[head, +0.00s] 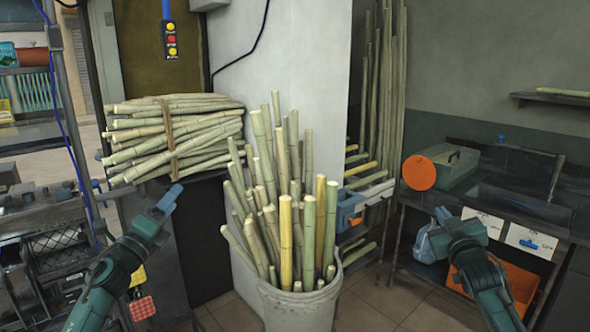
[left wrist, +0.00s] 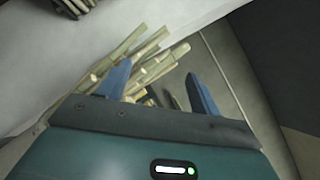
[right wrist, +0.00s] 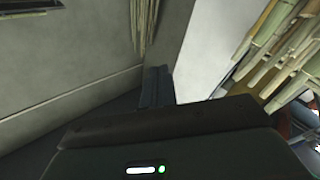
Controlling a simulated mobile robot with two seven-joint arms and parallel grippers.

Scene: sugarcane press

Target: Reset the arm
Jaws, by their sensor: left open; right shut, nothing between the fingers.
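My left gripper (head: 168,199) is raised at the left of the head view, in front of the dark stand under the stacked cane. In the left wrist view its two blue fingers (left wrist: 158,88) are apart with nothing between them. My right gripper (head: 443,214) is raised at the right of the head view, in front of the dark workbench. In the right wrist view its fingers (right wrist: 156,84) are together and hold nothing. Both arms come in from the lower corners, apart from each other.
A grey bin (head: 300,310) full of upright sugarcane (head: 308,230) stands between my arms. A tied cane bundle (head: 200,130) lies at the left. A button pendant (head: 171,40) hangs above.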

